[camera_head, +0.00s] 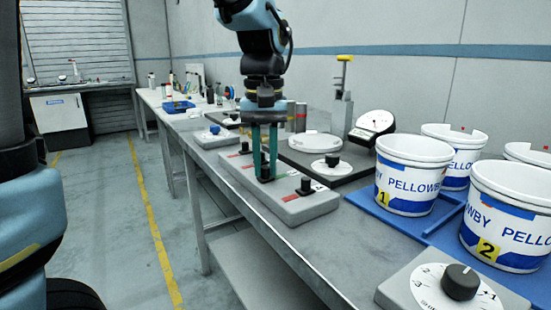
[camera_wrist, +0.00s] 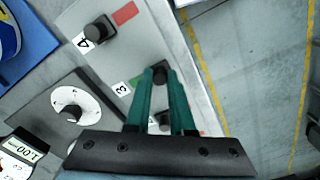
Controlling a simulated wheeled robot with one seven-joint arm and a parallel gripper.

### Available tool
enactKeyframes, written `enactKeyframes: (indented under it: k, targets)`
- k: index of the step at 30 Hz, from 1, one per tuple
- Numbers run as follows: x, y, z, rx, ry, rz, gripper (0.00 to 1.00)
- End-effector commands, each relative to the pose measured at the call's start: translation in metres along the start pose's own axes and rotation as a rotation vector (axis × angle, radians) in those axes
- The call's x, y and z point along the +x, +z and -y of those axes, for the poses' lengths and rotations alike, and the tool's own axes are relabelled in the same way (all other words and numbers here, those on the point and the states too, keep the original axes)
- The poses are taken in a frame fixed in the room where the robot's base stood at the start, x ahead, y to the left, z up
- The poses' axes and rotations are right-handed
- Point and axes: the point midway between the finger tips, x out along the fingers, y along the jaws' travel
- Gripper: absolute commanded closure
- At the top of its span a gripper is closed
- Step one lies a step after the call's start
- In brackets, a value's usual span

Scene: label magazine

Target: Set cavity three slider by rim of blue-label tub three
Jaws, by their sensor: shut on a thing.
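My gripper (camera_head: 265,176) is shut on a black slider knob (camera_wrist: 160,69) beside the label 3 (camera_wrist: 122,88) on a pale grey slider block (camera_head: 290,207). The knob shows between the teal fingertips in the wrist view. A neighbouring knob (camera_wrist: 98,32) stands by the label 4, with a red patch near it. White tubs with blue labels stand at the right: the tub marked 1 (camera_head: 412,152) and the tub marked 2 (camera_head: 510,200). Two more tubs stand behind, one with a notched rim (camera_head: 455,131) and one partly hidden (camera_head: 525,150); their numbers are not visible.
A blue tray (camera_head: 390,218) lies under the tubs. A box with a dial knob (camera_head: 461,282) is at the front right. A smaller dial (camera_head: 332,160) and a round gauge (camera_head: 374,122) stand behind the slider block. The floor left of the bench is clear.

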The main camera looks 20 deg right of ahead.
Motion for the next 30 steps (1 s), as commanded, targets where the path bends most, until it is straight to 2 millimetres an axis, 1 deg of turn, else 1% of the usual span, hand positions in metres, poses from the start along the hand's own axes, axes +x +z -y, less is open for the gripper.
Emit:
enactKeyframes:
  k: [1,5,6,13,14,20,23,26,30]
  targets:
    - [0.0,0.001,0.003,-0.002,-0.005,0.004,1.0]
    - [0.0,0.001,0.003,-0.003,-0.007,0.006,1.0]
    - [0.0,0.001,0.003,-0.003,-0.007,0.006,0.76]
    - [0.001,0.001,0.002,-0.002,-0.006,0.006,0.5]
    - [0.001,0.001,0.002,-0.002,-0.005,0.006,0.48]
    - [0.0,0.001,0.002,-0.002,-0.005,0.005,0.48]
    - [-0.003,0.0,0.001,-0.002,-0.004,0.005,0.48]
    - [-0.015,0.0,0.001,-0.001,-0.003,0.002,0.48]
    - [-0.041,-0.001,0.001,-0.001,-0.001,0.001,0.48]
